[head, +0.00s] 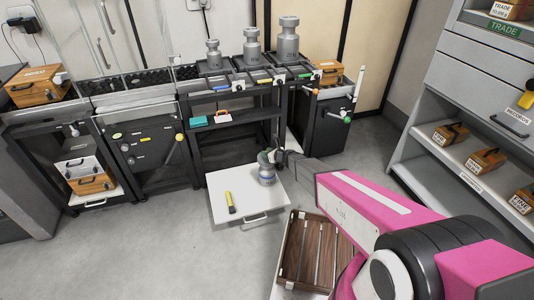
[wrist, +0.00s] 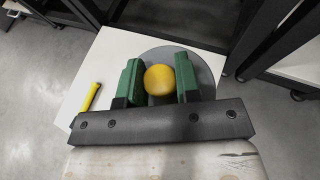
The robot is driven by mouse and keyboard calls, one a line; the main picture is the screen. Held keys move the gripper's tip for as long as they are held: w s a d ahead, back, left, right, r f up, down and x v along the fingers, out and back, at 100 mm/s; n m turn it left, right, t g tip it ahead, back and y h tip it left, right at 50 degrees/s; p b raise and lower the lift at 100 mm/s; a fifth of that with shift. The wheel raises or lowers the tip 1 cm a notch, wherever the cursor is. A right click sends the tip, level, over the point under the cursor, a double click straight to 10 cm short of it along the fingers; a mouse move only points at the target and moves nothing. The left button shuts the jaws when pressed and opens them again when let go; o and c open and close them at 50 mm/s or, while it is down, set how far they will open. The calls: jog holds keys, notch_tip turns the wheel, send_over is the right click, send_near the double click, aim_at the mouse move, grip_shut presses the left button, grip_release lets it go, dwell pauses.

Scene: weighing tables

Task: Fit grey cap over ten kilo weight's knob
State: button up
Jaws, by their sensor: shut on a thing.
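My gripper (head: 267,156) is low over a white pull-out board (head: 222,184). In the wrist view its green fingers (wrist: 158,80) are shut on a yellow ball-shaped knob (wrist: 159,79). Below the knob is a wide grey disc (wrist: 205,77). In the head view a grey cylindrical piece with a bluish band (head: 267,177) stands upright on the board under the gripper. I cannot tell whether this is the cap or a weight. Three grey knobbed weights, small (head: 213,55), middle (head: 251,48) and large (head: 288,44), stand on the back table; their markings are unreadable.
A yellow-handled tool (head: 230,203) lies on the board's left part. A slatted wooden crate (head: 297,240) is at the front right, near my arm. Dark table frames (head: 237,140) rise behind the board. Shelves with wooden boxes (head: 447,134) stand right. Floor at left is clear.

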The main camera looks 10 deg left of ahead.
jog(key=shift+f, duration=0.1)
jog(key=o, duration=0.9)
jog(key=shift+r, duration=0.35)
jog(key=s+d+r+n+g+h, duration=0.2)
jog(key=s+d+r+n, duration=0.5)
jog(key=d, duration=0.8)
jog(key=s+d+r+n+g+h, duration=0.2)
jog(key=s+d+r+n+h, duration=0.3)
jog(key=d, duration=0.9)
jog(key=s+d+r+n+g+h, duration=0.3)
jog(key=s+d+r+n, duration=0.6)
jog(key=s+d+n, duration=0.3)
jog(key=shift+s+d+n+h, duration=0.2)
jog(key=shift+d+h, duration=0.15)
jog(key=shift+d, duration=0.55)
jog(key=shift+s+d+n+h, duration=0.1)
jog(key=shift+s+d+h, duration=0.2)
jog(key=shift+d, duration=0.6)
